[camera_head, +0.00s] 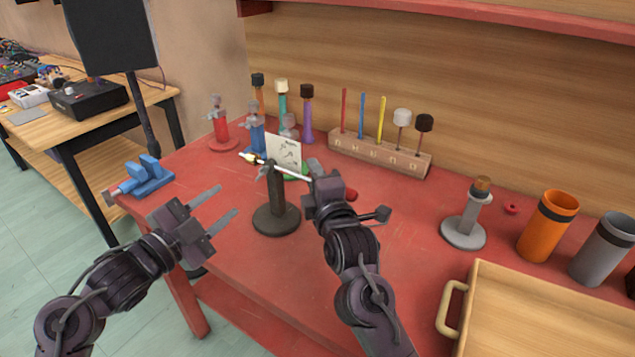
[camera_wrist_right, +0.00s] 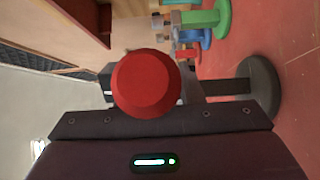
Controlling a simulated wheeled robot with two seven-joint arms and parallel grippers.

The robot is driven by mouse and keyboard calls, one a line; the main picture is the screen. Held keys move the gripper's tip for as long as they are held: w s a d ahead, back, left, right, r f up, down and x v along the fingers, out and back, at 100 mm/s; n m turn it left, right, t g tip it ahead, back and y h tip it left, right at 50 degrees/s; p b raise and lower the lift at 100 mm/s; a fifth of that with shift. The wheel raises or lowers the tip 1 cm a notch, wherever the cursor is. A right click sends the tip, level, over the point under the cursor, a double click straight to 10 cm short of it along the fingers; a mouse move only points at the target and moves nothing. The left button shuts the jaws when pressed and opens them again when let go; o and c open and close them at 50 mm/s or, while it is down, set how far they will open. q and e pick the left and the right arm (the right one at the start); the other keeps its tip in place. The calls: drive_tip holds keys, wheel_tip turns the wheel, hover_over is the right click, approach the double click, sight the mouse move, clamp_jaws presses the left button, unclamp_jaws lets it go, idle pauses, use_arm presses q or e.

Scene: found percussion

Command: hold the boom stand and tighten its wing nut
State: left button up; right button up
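The boom stand (camera_head: 277,218) is dark grey, with a round base and upright post, on the red table. A pale rod (camera_head: 292,173) with a cream tip slants across its top. My right gripper (camera_head: 314,178) is at the rod's right end, beside the post's top; its fingers are mostly hidden. A red rounded end (camera_head: 350,194) shows just behind it and fills the middle of the right wrist view (camera_wrist_right: 146,84), hiding the stand's top. The stand's base shows there too (camera_wrist_right: 262,88). My left gripper (camera_head: 222,205) is open and empty, left of the stand.
A small card (camera_head: 284,151) stands behind the stand. A blue clamp-like device (camera_head: 148,178) lies at the left table edge. Mallets stand in a wooden rack (camera_head: 380,153). A grey-based stand (camera_head: 464,230), orange cup (camera_head: 547,225) and wooden tray (camera_head: 462,318) are at right.

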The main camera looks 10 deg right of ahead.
sight(257, 177)
drive_tip(key=shift+c, duration=0.4)
clamp_jaws()
idle(0.7)
use_arm(q)
drive_tip(key=shift+c, duration=0.9)
drive_tip(key=w+d+n, duration=0.2)
drive_tip(key=w+d, duration=0.1)
drive_tip(key=w+d+n, duration=0.3)
drive_tip(key=w+d, duration=0.1)
drive_tip(key=shift+w+d, duration=0.15)
drive_tip(key=shift+d, duration=0.1)
